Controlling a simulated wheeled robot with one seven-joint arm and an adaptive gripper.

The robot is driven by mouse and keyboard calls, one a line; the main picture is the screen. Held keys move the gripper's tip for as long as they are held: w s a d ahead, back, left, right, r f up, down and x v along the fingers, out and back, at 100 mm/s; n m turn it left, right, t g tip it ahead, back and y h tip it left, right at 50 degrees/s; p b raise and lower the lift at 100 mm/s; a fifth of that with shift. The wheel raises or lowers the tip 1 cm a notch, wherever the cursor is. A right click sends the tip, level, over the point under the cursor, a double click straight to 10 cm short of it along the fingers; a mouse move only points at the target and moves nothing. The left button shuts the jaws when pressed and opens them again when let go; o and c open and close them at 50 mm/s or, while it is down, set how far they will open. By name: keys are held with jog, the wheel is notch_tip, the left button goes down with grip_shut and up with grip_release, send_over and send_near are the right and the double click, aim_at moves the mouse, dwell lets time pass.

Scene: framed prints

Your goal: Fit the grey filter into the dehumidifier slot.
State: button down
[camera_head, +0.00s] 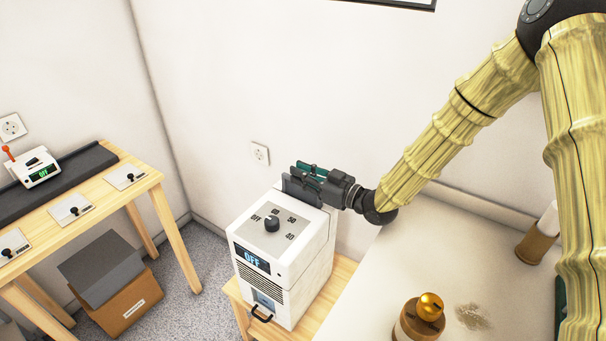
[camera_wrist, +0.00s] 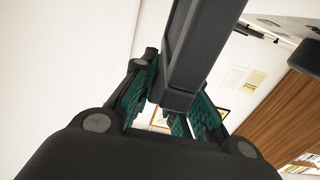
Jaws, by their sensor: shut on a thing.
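The white dehumidifier (camera_head: 265,283) stands on a wooden stand, with a dial on top and a display reading OFF. The grey filter (camera_head: 296,192) is a dark flat slab at the rear of its top. My gripper (camera_head: 311,176) is shut on the filter, reaching in from the right. In the wrist view the filter (camera_wrist: 203,40) shows as a dark bar between the green-padded fingers (camera_wrist: 178,108). The slot is hidden behind filter and gripper. I cannot tell whether the filter's lower edge is inside the slot or only above it.
A pale counter (camera_head: 400,257) at right holds a brown jar with a gold lid (camera_head: 429,307) and a brown-and-white container (camera_head: 538,238). A wooden table (camera_head: 150,182) with small devices stands at left, boxes below.

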jog(key=shift+f, duration=0.45)
jog(key=c, duration=1.3)
grip_release()
jog(key=shift+c, duration=0.2)
jog(key=shift+v, duration=3.85)
jog(key=shift+a+r, duration=0.1)
jog(key=shift+r, duration=0.05)
